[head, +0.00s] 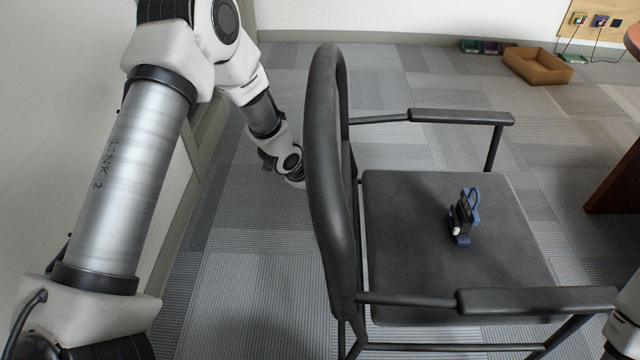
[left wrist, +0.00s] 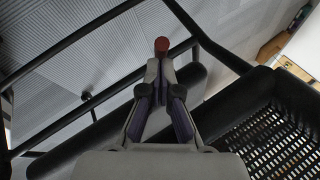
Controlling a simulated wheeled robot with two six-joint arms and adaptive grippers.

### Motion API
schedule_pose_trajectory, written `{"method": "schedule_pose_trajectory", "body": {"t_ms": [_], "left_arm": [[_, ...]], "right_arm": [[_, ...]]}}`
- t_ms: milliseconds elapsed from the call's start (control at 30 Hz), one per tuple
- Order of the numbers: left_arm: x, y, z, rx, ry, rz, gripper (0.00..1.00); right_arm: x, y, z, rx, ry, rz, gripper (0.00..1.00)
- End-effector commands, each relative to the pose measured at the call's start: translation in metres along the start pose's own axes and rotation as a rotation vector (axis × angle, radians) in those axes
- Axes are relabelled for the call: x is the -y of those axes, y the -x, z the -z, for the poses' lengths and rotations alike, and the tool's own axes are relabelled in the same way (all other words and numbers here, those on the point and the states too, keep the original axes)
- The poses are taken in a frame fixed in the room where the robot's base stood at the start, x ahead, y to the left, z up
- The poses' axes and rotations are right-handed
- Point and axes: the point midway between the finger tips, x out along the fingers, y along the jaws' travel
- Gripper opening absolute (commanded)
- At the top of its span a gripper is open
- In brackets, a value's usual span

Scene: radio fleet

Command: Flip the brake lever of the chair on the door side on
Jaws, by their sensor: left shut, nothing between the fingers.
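A red knob (left wrist: 161,44), which looks like the tip of the brake lever, shows beside the dark frame tubes; the lever's stem is hidden behind my fingers. My left gripper (left wrist: 161,62) is shut and empty, its fingertips right at the knob in that view; whether they touch it I cannot tell. In the head view my left wrist is low behind the backrest (head: 325,180), which hides the fingers. My right gripper is out of view.
A small blue and black device (head: 463,217) stands on the seat. Frame tubes (left wrist: 60,50) surround my left gripper. A wooden table (head: 615,175) is at the right. Carpet left of the chair is clear.

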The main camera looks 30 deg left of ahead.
Motion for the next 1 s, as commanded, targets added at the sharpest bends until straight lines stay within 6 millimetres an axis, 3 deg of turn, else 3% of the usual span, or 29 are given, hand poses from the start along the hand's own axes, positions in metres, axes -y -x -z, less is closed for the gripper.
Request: {"method": "schedule_pose_trajectory", "body": {"t_ms": [467, 667, 1000], "left_arm": [[-0.013, -0.009, -0.018, -0.203, 0.101, 0.095, 0.00], [-0.025, -0.023, -0.028, -0.358, 0.173, 0.168, 0.00], [-0.041, -0.046, -0.039, -0.614, 0.292, 0.290, 0.00]], "right_arm": [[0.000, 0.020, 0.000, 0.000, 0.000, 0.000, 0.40], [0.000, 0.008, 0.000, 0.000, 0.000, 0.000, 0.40], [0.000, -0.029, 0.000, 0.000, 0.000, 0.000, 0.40]]}}
